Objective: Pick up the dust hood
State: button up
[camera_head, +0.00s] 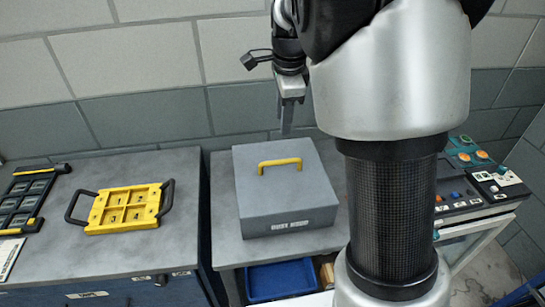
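The dust hood (305,189) is a grey box-shaped cover with a yellow handle (279,162) on top and a white label on its front face. It stands on a grey bench in the middle of the camera_head view. My gripper (287,128) hangs pointing down above the hood's back edge, clear of the handle. I see the fingers nearly edge-on, so their opening cannot be made out. Nothing shows held in them. What lies under the hood is hidden.
A yellow mould frame (126,208) with black handles lies on the left bench (165,255), beside a black rack (22,197). A blue tray (280,280) sits below the hood's bench. A control panel (482,185) stands at right. A block wall is close behind.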

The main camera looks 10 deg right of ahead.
aim_at(281, 161)
jog(key=f, duration=0.5)
jog(key=w+f, duration=0.1)
jog(key=f, duration=0.4)
jog(key=w+f, duration=0.1)
jog(key=f, duration=0.4)
jog(key=shift+w+d+f, duration=0.1)
jog(key=shift+d+f, duration=0.05)
jog(key=shift+f, duration=0.05)
jog(key=shift+r, duration=0.1)
grip_shut()
